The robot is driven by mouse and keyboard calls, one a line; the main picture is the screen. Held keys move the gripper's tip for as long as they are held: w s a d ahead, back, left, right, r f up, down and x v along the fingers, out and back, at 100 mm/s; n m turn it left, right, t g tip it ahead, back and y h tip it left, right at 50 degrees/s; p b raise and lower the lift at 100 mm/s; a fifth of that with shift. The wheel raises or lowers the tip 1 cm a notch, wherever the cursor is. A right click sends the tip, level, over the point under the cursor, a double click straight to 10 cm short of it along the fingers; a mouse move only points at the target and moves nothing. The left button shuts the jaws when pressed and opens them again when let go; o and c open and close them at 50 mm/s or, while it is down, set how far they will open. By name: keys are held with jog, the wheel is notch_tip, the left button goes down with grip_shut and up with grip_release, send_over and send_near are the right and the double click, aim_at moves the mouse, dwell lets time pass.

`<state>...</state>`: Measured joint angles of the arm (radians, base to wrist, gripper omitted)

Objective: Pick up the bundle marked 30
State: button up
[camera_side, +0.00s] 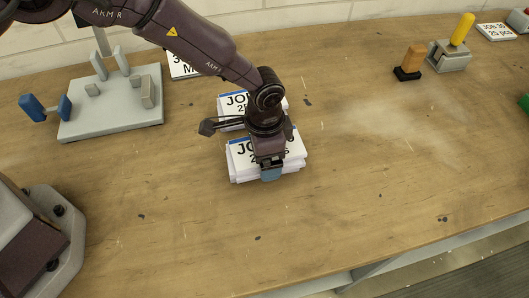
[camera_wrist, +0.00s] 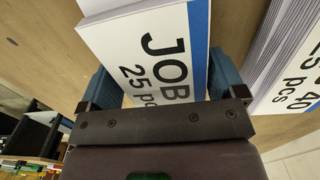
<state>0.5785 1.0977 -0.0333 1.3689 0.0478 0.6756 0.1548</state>
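Two white paper bundles with blue edge stripes lie on the bench, one behind the other. My gripper (camera_side: 270,160) is over the front bundle (camera_side: 243,158), one blue finger at its front edge. In the wrist view my gripper (camera_wrist: 165,80) has a blue finger on either side of this bundle (camera_wrist: 140,35). Its print reads "JOB" and "25 pc"; the number is hidden. I cannot tell whether both fingers press on it. The rear bundle (camera_side: 231,101) shows in the wrist view (camera_wrist: 292,70) with "40" and "25 pcs". The front bundle appears to rest on the bench.
A grey fixture plate (camera_side: 110,118) with upright posts and a blue-handled part is at left. A printed card (camera_side: 183,67) lies behind the bundles. A yellow-handled block (camera_side: 450,55), an orange-and-black piece (camera_side: 411,65) and another card (camera_side: 495,32) are at back right.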

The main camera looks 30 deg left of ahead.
jog(key=c, duration=0.7)
jog(key=shift+r, duration=0.1)
jog(key=shift+c, duration=0.9)
jog(key=shift+r, duration=0.1)
